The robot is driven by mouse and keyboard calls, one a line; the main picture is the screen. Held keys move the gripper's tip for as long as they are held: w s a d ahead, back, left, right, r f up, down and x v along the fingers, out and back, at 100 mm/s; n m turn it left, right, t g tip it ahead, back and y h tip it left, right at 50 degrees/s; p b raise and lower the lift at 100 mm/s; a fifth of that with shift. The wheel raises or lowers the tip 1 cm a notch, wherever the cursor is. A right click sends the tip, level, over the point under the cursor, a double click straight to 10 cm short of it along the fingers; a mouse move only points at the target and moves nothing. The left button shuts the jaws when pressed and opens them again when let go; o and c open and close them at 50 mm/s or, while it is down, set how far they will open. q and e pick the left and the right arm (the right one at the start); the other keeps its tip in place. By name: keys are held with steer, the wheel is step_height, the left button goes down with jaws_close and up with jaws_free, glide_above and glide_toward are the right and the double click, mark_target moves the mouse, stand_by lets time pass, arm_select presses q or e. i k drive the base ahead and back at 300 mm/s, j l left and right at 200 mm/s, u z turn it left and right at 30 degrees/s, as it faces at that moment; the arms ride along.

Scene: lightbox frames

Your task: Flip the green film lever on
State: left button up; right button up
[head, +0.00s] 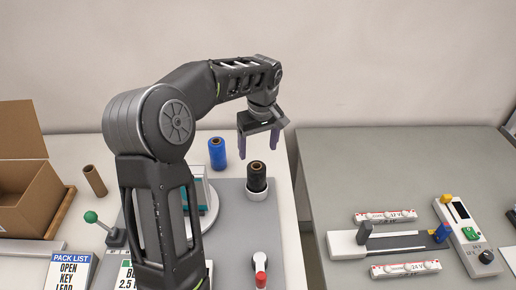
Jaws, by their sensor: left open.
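A lever with a green ball knob (90,216) stands at the left of the near table. Its rod tilts up and left from a dark base (116,238). My left gripper (257,150) is open and empty, fingers pointing down. In the picture it is above a black film roll (257,178), well to the right of the green knob and higher. My left arm crosses the middle of the table and hides part of it. My right gripper is not in view.
A blue roll (217,153), a brown tube (94,181) and an open cardboard box (24,180) stand on the table. A red-and-white lever (260,268) is at the front. A "PACK LIST" sign (71,270) stands near the green lever. A grey table (350,180) with devices lies right, across a gap.

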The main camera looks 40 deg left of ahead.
mark_target(91, 217)
steer(key=k, duration=1.5)
